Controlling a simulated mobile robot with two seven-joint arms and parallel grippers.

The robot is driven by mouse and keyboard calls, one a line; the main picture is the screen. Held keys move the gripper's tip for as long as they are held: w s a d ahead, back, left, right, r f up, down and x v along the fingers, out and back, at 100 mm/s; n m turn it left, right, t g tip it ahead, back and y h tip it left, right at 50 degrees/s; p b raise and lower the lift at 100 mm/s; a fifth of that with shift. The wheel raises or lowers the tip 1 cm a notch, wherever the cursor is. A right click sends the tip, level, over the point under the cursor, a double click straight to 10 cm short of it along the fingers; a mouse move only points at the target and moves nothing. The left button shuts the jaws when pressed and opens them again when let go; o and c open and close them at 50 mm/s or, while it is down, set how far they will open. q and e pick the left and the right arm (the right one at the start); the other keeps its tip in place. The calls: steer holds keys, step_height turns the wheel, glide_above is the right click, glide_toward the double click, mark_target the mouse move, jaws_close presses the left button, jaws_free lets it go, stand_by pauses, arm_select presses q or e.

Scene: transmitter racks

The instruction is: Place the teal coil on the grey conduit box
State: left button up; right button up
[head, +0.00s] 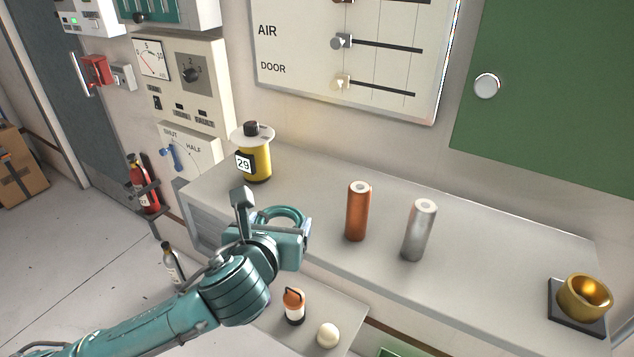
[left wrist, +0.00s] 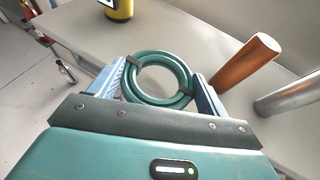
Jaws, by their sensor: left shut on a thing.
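The teal coil (head: 286,209) is a ring with dark bands. My left gripper (head: 283,224) is shut on it, and in the left wrist view the coil (left wrist: 156,101) sits between the two fingers. In the head view, my left gripper and the coil overlap the front edge of a long pale grey box-like ledge (head: 310,190) with a slatted left end. This ledge may be the grey conduit box; I see no label on it. The gap under the coil cannot be judged. My right gripper is not in view.
On the ledge stand a yellow canister (head: 257,165) marked 29, a copper cylinder (head: 357,212), a silver cylinder (head: 418,232) and a brass cup (head: 583,298) on a dark base. A lower shelf holds an orange-topped bottle (head: 294,308) and a cream ball (head: 327,335). The ledge between canister and copper cylinder is clear.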

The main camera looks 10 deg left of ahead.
arm_select(q)
steer(key=s+a+f, duration=0.5)
steer(key=s+f, duration=0.4)
steer(key=shift+s+a, duration=0.15)
steer(key=shift+a, duration=0.05)
